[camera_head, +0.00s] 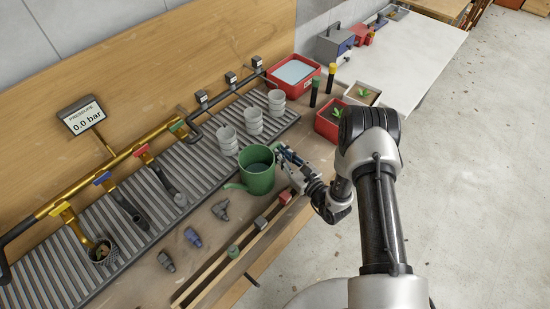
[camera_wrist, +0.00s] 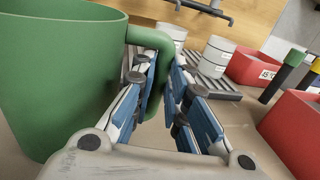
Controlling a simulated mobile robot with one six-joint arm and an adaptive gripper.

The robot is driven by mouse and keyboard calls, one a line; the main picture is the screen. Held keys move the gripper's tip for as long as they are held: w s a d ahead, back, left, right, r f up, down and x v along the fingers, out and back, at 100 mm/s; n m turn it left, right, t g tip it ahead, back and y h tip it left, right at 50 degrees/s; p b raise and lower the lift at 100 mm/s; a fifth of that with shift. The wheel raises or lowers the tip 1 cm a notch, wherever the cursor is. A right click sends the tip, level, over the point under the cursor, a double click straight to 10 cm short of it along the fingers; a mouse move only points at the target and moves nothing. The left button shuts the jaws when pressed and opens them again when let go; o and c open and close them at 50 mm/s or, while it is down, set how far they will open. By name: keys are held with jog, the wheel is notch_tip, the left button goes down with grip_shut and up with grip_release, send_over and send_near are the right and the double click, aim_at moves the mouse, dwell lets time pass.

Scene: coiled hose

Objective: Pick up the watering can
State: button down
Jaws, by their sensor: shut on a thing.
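The green watering can (camera_head: 257,172) stands on the wooden bench at the front edge of the ribbed drain rack, its spout pointing left. It looks upright; I cannot tell whether its base touches the bench. My gripper (camera_head: 284,158) reaches it from the right. In the wrist view the green can (camera_wrist: 55,65) fills the left side. The blue-padded fingers of my gripper (camera_wrist: 168,88) are shut on its handle (camera_wrist: 152,42), one finger on each side. The lower part of the handle is partly hidden by the fingers.
White cups (camera_head: 228,140) stand in stacks on the ribbed rack (camera_head: 205,155) behind the can. Hose fittings (camera_head: 193,238) lie in front, beside a wooden rail (camera_head: 225,262).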

jog(key=shift+r, duration=0.25)
